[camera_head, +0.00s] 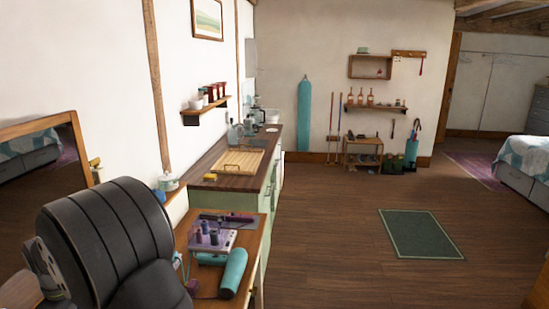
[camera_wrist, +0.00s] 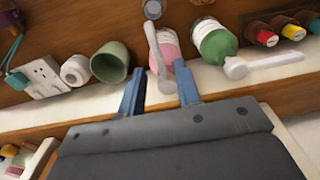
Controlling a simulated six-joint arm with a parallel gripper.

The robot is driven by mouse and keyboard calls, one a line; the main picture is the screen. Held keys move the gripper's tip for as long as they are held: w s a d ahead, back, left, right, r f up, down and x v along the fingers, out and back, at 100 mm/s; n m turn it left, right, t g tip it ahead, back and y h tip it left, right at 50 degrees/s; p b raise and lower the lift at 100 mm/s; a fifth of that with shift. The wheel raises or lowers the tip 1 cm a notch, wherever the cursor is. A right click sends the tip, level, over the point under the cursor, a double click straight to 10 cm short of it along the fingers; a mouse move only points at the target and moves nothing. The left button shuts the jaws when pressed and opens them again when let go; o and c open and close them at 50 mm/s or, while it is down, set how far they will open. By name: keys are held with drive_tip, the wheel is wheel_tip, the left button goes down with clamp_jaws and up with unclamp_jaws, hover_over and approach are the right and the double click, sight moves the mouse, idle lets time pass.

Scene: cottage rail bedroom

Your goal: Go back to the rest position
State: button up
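My gripper (camera_wrist: 158,68) shows in the wrist view as a dark grey body with two blue fingers. The fingers are spread apart, and I see nothing clamped between them. A pale spoon-shaped item (camera_wrist: 157,52) shows in the gap beyond the fingertips; whether a finger touches it I cannot tell. The fingers point at a narrow cream ledge with small items. In the head view my dark ribbed arm fills the lower left, and the gripper's fingers are hidden there.
In the wrist view a green cup (camera_wrist: 110,62), a white roll (camera_wrist: 75,70), a pink container (camera_wrist: 168,46) and a green-and-white bottle (camera_wrist: 214,42) stand close ahead. In the head view a teal cylinder (camera_head: 233,271) lies on the near counter. Open floor with a green mat (camera_head: 420,232) lies right.

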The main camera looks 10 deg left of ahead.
wheel_tip(320, 180, up, 16)
drive_tip(key=f, duration=0.1)
wheel_tip(320, 180, down, 17)
drive_tip(key=shift+w+f, duration=0.1)
drive_tip(key=shift+f, duration=0.1)
wheel_tip(320, 180, up, 18)
wheel_tip(320, 180, down, 9)
drive_tip(key=m, duration=1.6)
drive_tip(key=shift+w+a, duration=0.4)
drive_tip(key=shift+w, duration=0.05)
